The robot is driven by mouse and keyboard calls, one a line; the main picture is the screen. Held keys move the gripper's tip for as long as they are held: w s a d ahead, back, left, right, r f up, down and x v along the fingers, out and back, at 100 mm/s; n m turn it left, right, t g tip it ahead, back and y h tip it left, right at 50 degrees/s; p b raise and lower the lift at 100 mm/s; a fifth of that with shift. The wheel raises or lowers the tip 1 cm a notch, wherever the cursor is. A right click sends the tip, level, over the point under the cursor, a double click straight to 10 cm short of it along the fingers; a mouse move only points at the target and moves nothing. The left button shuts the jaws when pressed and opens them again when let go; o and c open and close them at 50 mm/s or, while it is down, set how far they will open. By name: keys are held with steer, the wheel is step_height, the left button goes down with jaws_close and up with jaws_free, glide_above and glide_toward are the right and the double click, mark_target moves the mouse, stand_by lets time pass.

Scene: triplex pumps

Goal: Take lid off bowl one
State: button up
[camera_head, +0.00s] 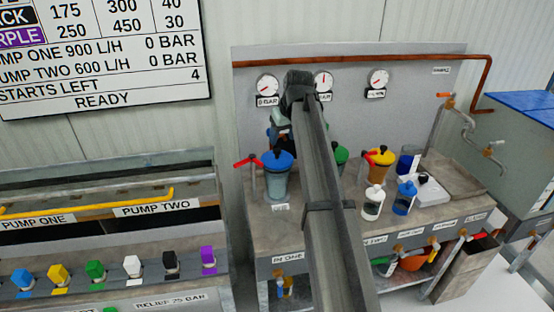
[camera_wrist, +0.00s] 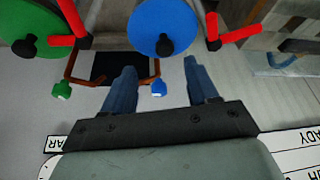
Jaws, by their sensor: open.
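A grey bowl (camera_head: 278,186) with a blue lid (camera_head: 278,160) and black knob stands on the left of the bench. I take it as bowl one; its label is too small to read. The blue lid also shows at the top of the wrist view (camera_wrist: 164,20), seated, its knob toward my fingers. My gripper (camera_wrist: 160,66) is open and empty, its fingers apart and short of the lid in the picture. In the head view my gripper (camera_head: 281,124) is above the blue lid, partly hidden by my arm. The gap to the lid is hard to judge.
Red handles (camera_wrist: 228,37) flank the blue lid. A green lid (camera_head: 341,155) is to the right, partly behind my arm, then a yellow lid (camera_head: 380,156). White (camera_head: 372,204) and blue (camera_head: 404,198) bottles stand in front. Gauges (camera_head: 267,85) line the back panel.

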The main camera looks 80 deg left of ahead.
mark_target(277, 149)
steer(key=shift+s+x, duration=0.15)
steer(key=shift+x, duration=1.4)
steer(key=shift+s+x, duration=0.2)
steer(key=shift+x, duration=1.35)
steer(key=shift+d, duration=0.15)
jaws_close()
